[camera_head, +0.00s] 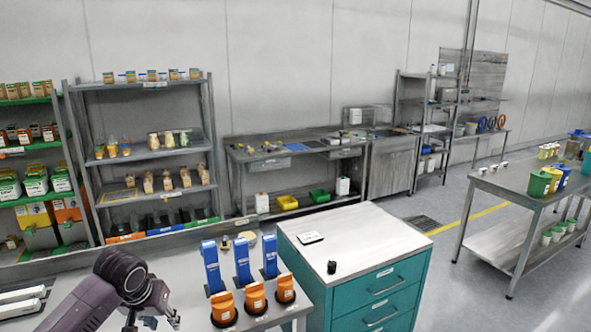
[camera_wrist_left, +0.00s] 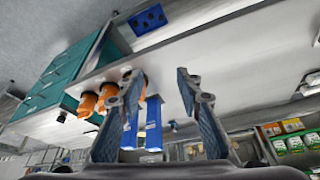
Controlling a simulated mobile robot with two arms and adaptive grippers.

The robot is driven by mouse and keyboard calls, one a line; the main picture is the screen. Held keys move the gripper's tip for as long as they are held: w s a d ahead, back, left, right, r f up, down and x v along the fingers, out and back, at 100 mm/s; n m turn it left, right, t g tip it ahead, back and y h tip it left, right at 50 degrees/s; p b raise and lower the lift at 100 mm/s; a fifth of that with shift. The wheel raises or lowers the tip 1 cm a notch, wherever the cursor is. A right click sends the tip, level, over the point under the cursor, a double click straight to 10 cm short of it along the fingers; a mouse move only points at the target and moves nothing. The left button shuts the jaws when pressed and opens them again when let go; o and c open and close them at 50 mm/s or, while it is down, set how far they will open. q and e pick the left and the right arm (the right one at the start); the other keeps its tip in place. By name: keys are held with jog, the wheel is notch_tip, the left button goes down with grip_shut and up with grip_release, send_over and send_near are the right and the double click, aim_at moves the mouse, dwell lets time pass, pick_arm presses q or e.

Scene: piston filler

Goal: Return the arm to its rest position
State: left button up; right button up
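My left arm (camera_head: 92,300) comes in at the lower left of the head view, with its dark wrist raised beside the near bench. My left gripper (camera_head: 152,318) is partly cut off by the bottom edge there. In the left wrist view my left gripper (camera_wrist_left: 160,82) shows two fingers spread well apart, with nothing between the tips. The blue upright pieces (camera_wrist_left: 153,122) show beyond the fingers, partly hidden by one of them. My right gripper is not in either view.
Three blue pieces (camera_head: 242,260) and three orange pieces (camera_head: 255,298) stand on the near bench, right of my arm. A teal drawer cabinet (camera_head: 375,290) stands farther right. Stocked shelves (camera_head: 150,160) line the wall. A blue block with dark holes (camera_wrist_left: 147,20) shows in the wrist view.

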pick_arm(q)
notch_tip(320, 180, down, 16)
jog(key=r+b, duration=0.1)
jog(key=b, duration=0.1)
jog(key=s+f+b, duration=0.1)
jog(key=s+f, duration=0.3)
jog(key=f, duration=0.5)
jog(key=s+f+g+b, duration=0.15)
jog(key=s+f, duration=0.35)
jog(key=f, duration=0.5)
jog(key=s+f+t+b, duration=0.15)
jog(key=s+f, duration=0.25)
jog(key=f, duration=0.5)
jog(key=s+d+f+m+g+b, duration=0.2)
jog(key=s+d+f+b, duration=0.1)
jog(key=s+f, duration=1.45)
jog(key=s+d+f, duration=0.2)
jog(key=s, duration=0.6)
jog(key=s+d+f+g+b, duration=0.1)
jog(key=s, duration=0.6)
jog(key=s+d+f+m, duration=0.1)
jog(key=s+d+f, duration=0.1)
jog(key=s, duration=0.6)
jog(key=shift+s+d+f+g+b, duration=0.3)
jog(key=shift+d+f+b, duration=0.05)
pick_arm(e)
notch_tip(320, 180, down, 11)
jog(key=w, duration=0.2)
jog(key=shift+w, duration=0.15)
